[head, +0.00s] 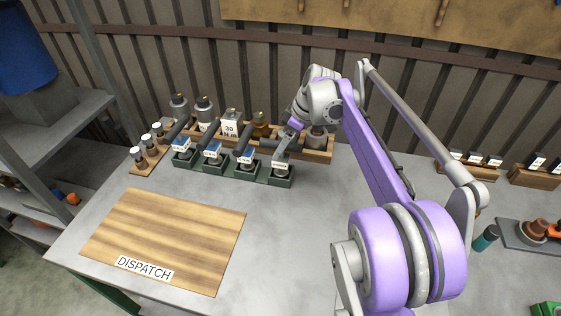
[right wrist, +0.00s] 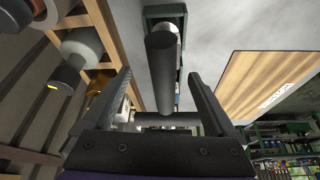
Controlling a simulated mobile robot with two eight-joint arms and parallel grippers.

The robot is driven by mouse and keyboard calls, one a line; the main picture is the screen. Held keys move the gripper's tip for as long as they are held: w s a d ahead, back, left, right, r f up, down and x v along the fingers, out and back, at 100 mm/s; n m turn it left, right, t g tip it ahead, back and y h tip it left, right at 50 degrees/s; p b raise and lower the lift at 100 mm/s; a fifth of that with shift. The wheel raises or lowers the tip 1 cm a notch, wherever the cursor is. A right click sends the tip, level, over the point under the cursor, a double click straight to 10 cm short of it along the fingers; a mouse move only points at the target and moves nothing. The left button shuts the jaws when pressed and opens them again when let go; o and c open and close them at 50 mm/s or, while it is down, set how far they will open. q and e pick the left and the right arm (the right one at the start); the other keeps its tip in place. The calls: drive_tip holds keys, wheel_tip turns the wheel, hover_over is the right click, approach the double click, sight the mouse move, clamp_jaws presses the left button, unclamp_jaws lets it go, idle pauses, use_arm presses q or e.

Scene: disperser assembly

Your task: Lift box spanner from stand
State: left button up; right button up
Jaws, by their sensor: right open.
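A dark green stand (head: 240,175) sits near the back of the table, its compartments carrying small white labels too small to read. Several dark grey box spanners stand in it, including one at the left (head: 181,128) and one in the middle (head: 245,137). My right gripper (head: 291,134) is over the rightmost compartment. In the right wrist view, a dark spanner with a crossbar (right wrist: 163,72) lies between the open fingers of this gripper (right wrist: 160,78), with a visible gap on each side. Its lower end is at the green stand. My left gripper is out of view.
A wooden rack (head: 318,155) with grey-capped bottles and a "30 N m" sign (head: 230,127) stands close behind the stand. A wooden DISPATCH board (head: 165,235) lies bare in front. Small bottles (head: 147,145) stand at the left. The table's centre is clear.

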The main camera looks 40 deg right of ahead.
sight(281, 161)
drive_tip(key=x, duration=0.5)
drive_tip(key=shift+s+a+f, duration=0.1)
drive_tip(key=shift+a+f, duration=0.05)
drive_tip(key=shift+a, duration=0.25)
clamp_jaws()
